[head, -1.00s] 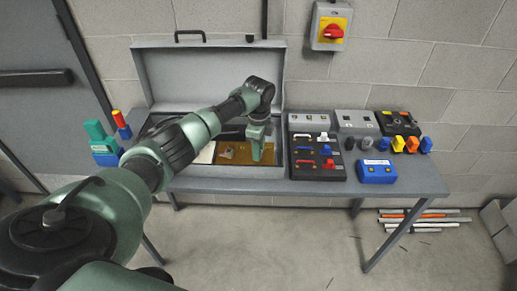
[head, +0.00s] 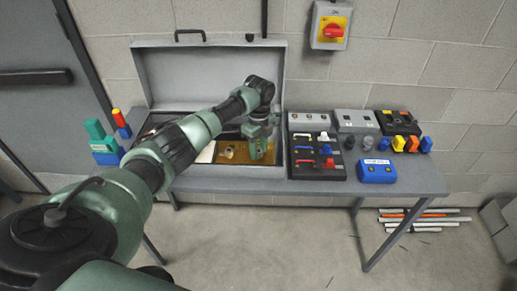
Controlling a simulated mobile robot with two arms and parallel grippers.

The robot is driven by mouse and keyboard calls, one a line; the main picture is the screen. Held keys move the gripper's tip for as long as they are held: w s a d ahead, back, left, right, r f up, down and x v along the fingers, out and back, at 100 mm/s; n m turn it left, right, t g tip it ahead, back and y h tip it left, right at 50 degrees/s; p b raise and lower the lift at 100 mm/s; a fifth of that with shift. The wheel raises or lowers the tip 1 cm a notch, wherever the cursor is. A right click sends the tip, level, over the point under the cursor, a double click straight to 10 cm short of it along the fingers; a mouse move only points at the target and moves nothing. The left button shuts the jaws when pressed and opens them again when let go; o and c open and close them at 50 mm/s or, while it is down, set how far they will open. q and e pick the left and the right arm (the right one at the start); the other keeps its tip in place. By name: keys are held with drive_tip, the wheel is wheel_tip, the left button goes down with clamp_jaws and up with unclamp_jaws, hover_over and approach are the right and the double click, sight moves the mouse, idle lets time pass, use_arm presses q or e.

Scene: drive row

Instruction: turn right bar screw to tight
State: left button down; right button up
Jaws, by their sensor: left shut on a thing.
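My left gripper (head: 261,154) reaches down into the open grey box (head: 226,185) on the table. It is shut on the right bar screw, which the fingers hide, at the right end of the brown panel (head: 237,159) inside. A small pale round part, perhaps another bar screw (head: 228,151), shows on the panel to the left of the gripper. How tight either screw sits cannot be told. My right gripper is not in view.
The raised lid (head: 210,75) stands behind my arm. Right of the box are a black panel with coloured handles (head: 316,171), a blue box (head: 376,172) and grey switch boxes (head: 357,121). A red rotary switch (head: 332,30) is on the wall. Pipes (head: 415,220) lie on the floor.

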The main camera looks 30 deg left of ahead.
sight(259, 153)
use_arm(q)
drive_tip(key=shift+d, duration=0.15)
drive_tip(key=c, duration=1.1)
unclamp_jaws()
drive_tip(key=shift+r, duration=0.1)
drive_tip(key=shift+w+r, duration=0.1)
drive_tip(key=shift+r, duration=0.15)
wheel_tip(259, 153, up, 7)
drive_tip(key=shift+r+b, duration=0.1)
drive_tip(key=shift+b, duration=0.85)
